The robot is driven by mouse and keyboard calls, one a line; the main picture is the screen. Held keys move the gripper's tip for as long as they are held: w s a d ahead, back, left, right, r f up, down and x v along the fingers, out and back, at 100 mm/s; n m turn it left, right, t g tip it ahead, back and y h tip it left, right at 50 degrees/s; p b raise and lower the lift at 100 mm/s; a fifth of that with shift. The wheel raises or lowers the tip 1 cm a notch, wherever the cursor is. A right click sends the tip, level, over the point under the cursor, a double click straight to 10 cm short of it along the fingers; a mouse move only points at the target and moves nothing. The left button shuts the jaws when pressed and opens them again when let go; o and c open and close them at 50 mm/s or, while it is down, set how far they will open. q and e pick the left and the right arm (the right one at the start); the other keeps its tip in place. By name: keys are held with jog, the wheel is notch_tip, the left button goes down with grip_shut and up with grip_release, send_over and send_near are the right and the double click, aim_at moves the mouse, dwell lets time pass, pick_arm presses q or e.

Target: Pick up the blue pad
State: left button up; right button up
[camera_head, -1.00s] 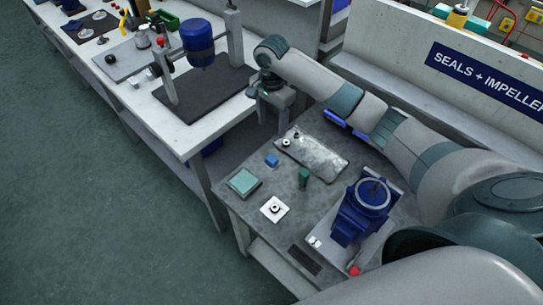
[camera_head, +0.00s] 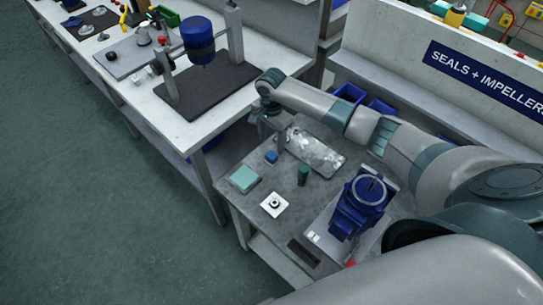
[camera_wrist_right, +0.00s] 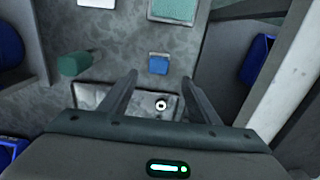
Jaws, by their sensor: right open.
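The blue pad (camera_head: 271,157) is a small blue block lying on the grey worktable, left of the metal tray in the head view. In the right wrist view the blue pad (camera_wrist_right: 158,64) lies flat, ahead of the fingertips and roughly centred between them. My right gripper (camera_head: 268,140) hangs over the table just behind the pad, apart from it. In the wrist view the right gripper (camera_wrist_right: 158,82) has its two fingers spread with nothing held. The left gripper is not in view.
A metal tray (camera_head: 318,156), green cylinder (camera_head: 303,175), teal pad (camera_head: 244,179), white square with a ring (camera_head: 273,204) and blue pump (camera_head: 360,205) share the grey table. A white bench (camera_head: 180,134) with a blue motor stands behind left.

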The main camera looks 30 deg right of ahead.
aim_at(272, 155)
jog(key=shift+f, duration=1.35)
jog(key=shift+s+f+p, duration=0.15)
jog(key=shift+f+p, duration=0.5)
jog(key=shift+p, duration=0.05)
notch_tip(272, 155, down, 2)
jog(key=shift+s+a+f+p, duration=0.1)
jog(key=shift+a+f+p, duration=0.05)
jog(key=shift+p, duration=0.2)
jog(key=shift+f, duration=0.8)
jog(key=c, duration=1.1)
